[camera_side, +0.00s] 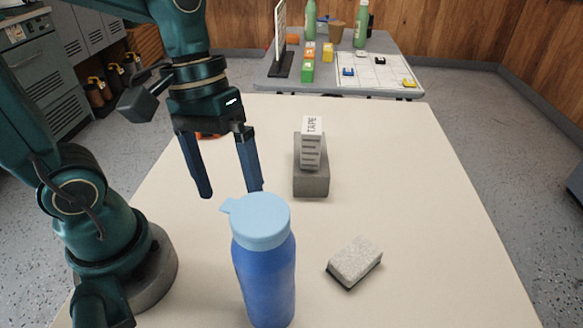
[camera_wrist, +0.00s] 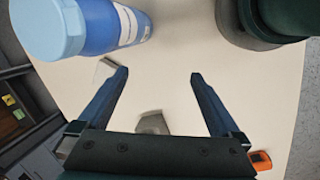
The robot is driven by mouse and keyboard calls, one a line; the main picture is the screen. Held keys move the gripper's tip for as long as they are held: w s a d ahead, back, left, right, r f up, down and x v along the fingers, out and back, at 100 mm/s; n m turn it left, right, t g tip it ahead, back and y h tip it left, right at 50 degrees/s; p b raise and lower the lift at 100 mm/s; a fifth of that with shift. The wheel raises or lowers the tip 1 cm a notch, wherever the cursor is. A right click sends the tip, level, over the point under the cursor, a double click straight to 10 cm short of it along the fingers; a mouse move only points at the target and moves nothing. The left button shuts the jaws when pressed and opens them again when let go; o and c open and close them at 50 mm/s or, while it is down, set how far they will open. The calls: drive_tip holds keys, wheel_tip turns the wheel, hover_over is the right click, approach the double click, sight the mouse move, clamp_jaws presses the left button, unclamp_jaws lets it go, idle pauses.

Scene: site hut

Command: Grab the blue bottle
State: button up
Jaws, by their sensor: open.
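The blue bottle (camera_side: 266,278) with a light blue lid stands upright at the near side of the table in the side view. In the wrist view the bottle (camera_wrist: 98,28) is at the upper left, its lid towards the camera. My gripper (camera_side: 231,193) is open and empty above the table, behind and a little left of the bottle in the side view. In the wrist view both fingers of my gripper (camera_wrist: 160,74) are apart with bare table between their tips. The bottle is outside the fingers.
A grey and white sponge-like block (camera_side: 354,262) lies right of the bottle. A grey block (camera_side: 311,181) bears a box marked TAPE (camera_side: 312,150) farther back. An orange item (camera_wrist: 260,160) lies at the table's edge. The table's right side (camera_side: 430,200) is clear.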

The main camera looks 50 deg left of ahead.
drive_tip(key=d+f+n+g+h, duration=0.1)
drive_tip(key=d+n+g+h, duration=0.1)
drive_tip(key=d+n+g, duration=0.1)
drive_tip(key=n+g+h, duration=0.3)
drive_tip(key=g+h, duration=0.2)
drive_tip(key=h, duration=0.1)
approach(264, 285)
drive_tip(key=f+x, duration=0.1)
drive_tip(key=x, duration=0.4)
drive_tip(key=shift+x, duration=2.2)
drive_tip(key=shift+r, duration=0.15)
drive_tip(key=c, duration=1.5)
clamp_jaws()
